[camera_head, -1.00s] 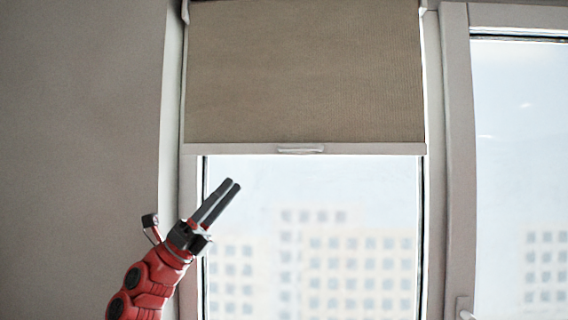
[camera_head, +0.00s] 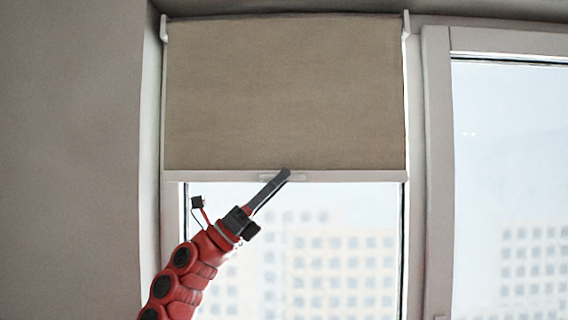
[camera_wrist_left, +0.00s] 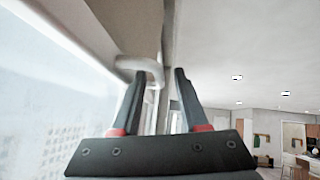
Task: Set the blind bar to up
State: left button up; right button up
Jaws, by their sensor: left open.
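The beige roller blind (camera_head: 285,95) hangs over the upper part of the window. Its pale blind bar (camera_head: 350,176) runs along the lower edge, with a small white handle (camera_head: 298,178) near the middle. My left gripper (camera_head: 284,174) reaches up from below, its fingertips at the handle and covering part of it. In the left wrist view, the white handle (camera_wrist_left: 141,64) is at the left fingertip, its end reaching into the gap between the spread fingers (camera_wrist_left: 160,78). The gripper is open; contact cannot be told. My right gripper is not in view.
A window frame post (camera_head: 437,170) and a second window pane (camera_head: 508,180) are to the right. A plain wall (camera_head: 70,160) is at the left. The space in front of the glass below the bar is clear apart from my arm.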

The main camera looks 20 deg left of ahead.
pick_arm(q)
jog(key=shift+w+d+r, duration=0.3)
jog(key=shift+d+r, duration=0.1)
jog(key=shift+r, duration=0.15)
grip_shut()
dwell(1.1)
